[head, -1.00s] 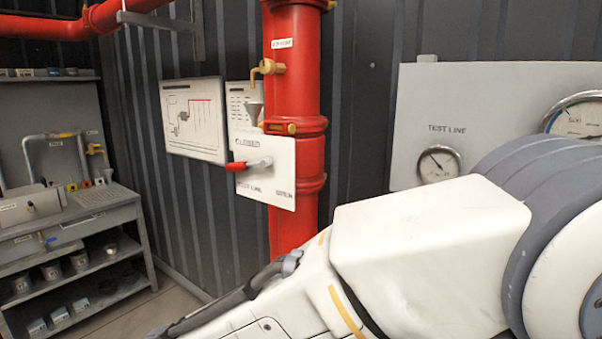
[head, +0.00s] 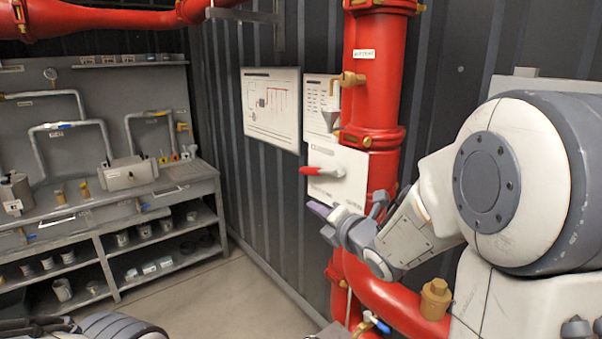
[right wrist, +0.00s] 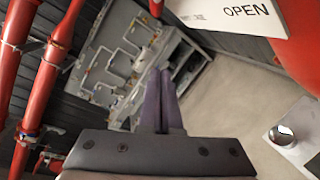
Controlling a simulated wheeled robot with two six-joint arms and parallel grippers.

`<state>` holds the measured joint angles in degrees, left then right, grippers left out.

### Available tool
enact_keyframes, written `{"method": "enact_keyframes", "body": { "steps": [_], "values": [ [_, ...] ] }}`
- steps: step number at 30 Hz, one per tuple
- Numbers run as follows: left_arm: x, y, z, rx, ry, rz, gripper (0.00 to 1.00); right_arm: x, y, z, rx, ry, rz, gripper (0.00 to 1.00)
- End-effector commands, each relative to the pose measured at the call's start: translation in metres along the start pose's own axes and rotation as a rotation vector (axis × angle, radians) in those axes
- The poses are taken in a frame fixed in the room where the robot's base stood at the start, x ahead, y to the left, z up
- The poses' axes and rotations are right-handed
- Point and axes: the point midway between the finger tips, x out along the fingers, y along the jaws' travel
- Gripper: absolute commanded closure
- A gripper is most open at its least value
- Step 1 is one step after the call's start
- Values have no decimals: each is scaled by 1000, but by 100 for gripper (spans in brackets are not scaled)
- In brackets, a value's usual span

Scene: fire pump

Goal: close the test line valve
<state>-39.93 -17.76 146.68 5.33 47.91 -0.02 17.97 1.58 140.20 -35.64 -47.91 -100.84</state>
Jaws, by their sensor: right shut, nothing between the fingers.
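The test line valve has a red-tipped lever (head: 311,171) with a grey hub, on a white plate (head: 350,165) fixed in front of the red standing pipe (head: 378,90). The lever points left in the head view. My right gripper (head: 318,209) is shut and empty, just below the lever and plate, apparently apart from them. In the right wrist view, its purple fingers (right wrist: 160,75) lie together. My left gripper is out of view.
A grey workbench (head: 60,225) with pipework stands at the left. Wall boards (head: 270,105) hang left of the pipe. Lower red pipework (head: 400,300) with a brass fitting (head: 435,298) and a small blue-handled valve (head: 376,321) lies below my right arm. The floor (head: 240,295) between is clear.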

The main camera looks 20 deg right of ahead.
Motion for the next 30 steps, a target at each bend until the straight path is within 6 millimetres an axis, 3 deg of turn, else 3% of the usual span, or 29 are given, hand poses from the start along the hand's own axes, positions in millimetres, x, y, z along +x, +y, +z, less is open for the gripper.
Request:
{"method": "enact_keyframes", "body": {
  "steps": [3, 8, 21, 24, 30],
  "values": [
    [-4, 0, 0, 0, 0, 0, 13, 0, 4, 11, -60, -16, 31, 100],
    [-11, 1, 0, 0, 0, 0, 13, 16, 6, 11, -67, -14, 35, 100],
    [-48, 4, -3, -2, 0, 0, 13, 101, 10, 13, -65, -14, 34, 100],
    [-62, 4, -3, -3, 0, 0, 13, 101, 12, 33, -65, -21, 33, 100],
    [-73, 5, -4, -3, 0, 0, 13, 105, 11, 48, -65, -20, 33, 100]
  ]
}}
